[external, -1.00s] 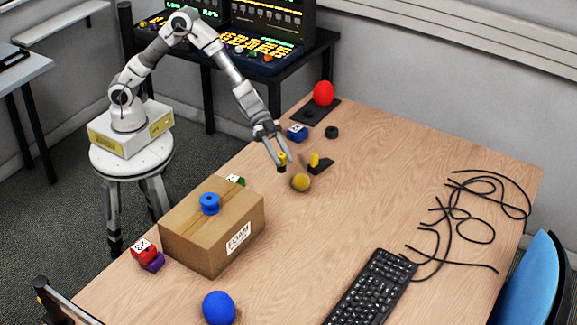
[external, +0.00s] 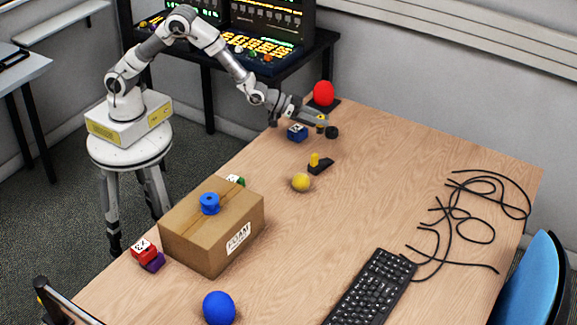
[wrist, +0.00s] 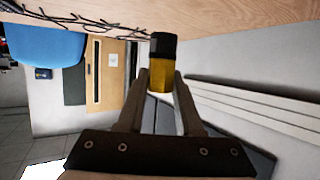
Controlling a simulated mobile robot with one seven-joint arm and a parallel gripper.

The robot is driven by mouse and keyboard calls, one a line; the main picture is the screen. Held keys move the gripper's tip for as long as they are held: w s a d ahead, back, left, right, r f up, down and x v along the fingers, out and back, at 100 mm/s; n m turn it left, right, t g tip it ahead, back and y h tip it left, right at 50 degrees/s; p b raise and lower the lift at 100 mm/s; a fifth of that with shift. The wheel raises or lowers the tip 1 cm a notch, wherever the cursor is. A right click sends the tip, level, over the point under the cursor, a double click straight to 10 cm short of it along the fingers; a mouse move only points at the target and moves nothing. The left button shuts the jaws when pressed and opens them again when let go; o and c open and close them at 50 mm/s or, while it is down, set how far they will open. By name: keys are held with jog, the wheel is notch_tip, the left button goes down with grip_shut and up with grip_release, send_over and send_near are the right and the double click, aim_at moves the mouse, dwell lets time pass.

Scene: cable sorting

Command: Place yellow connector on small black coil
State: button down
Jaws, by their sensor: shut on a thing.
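My gripper (external: 320,121) is shut on the yellow connector in the external view. In the wrist view the connector (wrist: 161,75) sits between my fingertips, its yellow body gripped and its black end pointing away from the fingers. The gap between connector and coil cannot be judged, and the coil cannot be made out in the wrist view.
A red ball (external: 323,93) on a black mat stands behind my gripper. A blue cube (external: 297,133) lies close below my arm. A yellow piece on a black base (external: 320,166) and a yellow ball (external: 301,182) are nearer the front. Black cables (external: 470,215) lie right.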

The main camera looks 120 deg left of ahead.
jog(key=s+a+r+n+g+y+p, duration=0.1)
jog(key=s+a+n+g+y, duration=0.15)
jog(key=a, duration=0.25)
jog(key=b, duration=0.2)
send_over(332, 129)
jog(key=shift+n+y, duration=0.35)
jog(key=shift+n, duration=0.1)
notch_tip(332, 129, down, 7)
jog(key=shift+d+r, duration=0.1)
jog(key=shift+f, duration=1.95)
jog(key=shift+f, duration=0.1)
jog(key=shift+f+b, duration=0.15)
jog(key=shift+b, duration=0.2)
jog(key=c, duration=0.6)
grip_release()
